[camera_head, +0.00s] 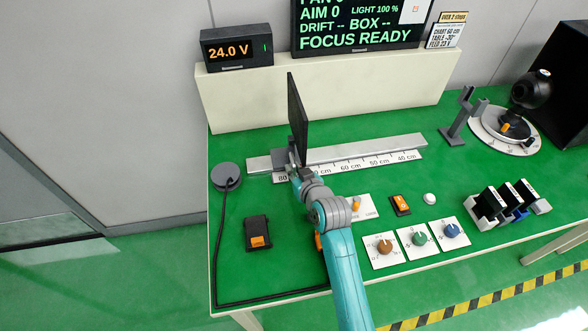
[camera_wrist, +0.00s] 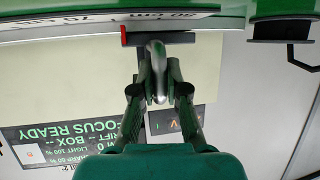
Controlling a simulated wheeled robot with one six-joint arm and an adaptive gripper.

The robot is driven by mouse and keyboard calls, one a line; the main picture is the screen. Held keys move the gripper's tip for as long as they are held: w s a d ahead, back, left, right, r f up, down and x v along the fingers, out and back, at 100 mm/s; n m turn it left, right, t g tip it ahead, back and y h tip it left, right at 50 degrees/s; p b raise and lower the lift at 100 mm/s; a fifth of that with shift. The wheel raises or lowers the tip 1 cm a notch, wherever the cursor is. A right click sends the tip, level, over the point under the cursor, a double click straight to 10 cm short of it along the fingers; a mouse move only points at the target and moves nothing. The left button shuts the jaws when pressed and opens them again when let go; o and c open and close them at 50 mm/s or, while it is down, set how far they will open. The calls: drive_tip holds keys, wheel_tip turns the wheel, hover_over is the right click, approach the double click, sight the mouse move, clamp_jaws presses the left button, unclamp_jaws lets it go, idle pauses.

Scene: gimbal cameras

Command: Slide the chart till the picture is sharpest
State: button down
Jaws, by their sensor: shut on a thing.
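The chart (camera_head: 298,118) is a thin dark upright panel, seen nearly edge-on, on a carriage at the left part of the silver rail (camera_head: 365,150). The scale strip (camera_head: 350,166) along the rail shows numbers from 80 cm to 40 cm; the carriage is near the 80 to 70 cm end. My gripper (camera_head: 297,168) is at the chart's foot. In the wrist view my gripper (camera_wrist: 158,92) is shut on the grey chart handle (camera_wrist: 156,65), below a red-ended dark bar (camera_wrist: 160,38). The screen (camera_head: 360,25) reads FOCUS READY, AIM 0, LIGHT 100 %.
A note (camera_head: 447,32) reads CHART 60 cm, TABLE -30°, FEED 23 V. A meter (camera_head: 236,50) shows 24.0 V. The camera stand (camera_head: 462,118) and turntable (camera_head: 490,138) are at right. Knobs (camera_head: 419,238) lie in front. The rail right of the chart is clear.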

drive_tip(key=d, duration=0.2)
drive_tip(key=w+d, duration=0.1)
drive_tip(key=d, duration=0.2)
drive_tip(key=shift+w, duration=0.15)
drive_tip(key=c, duration=1.2)
unclamp_jaws()
drive_tip(key=v, duration=1.2)
drive_tip(key=shift+f, duration=0.1)
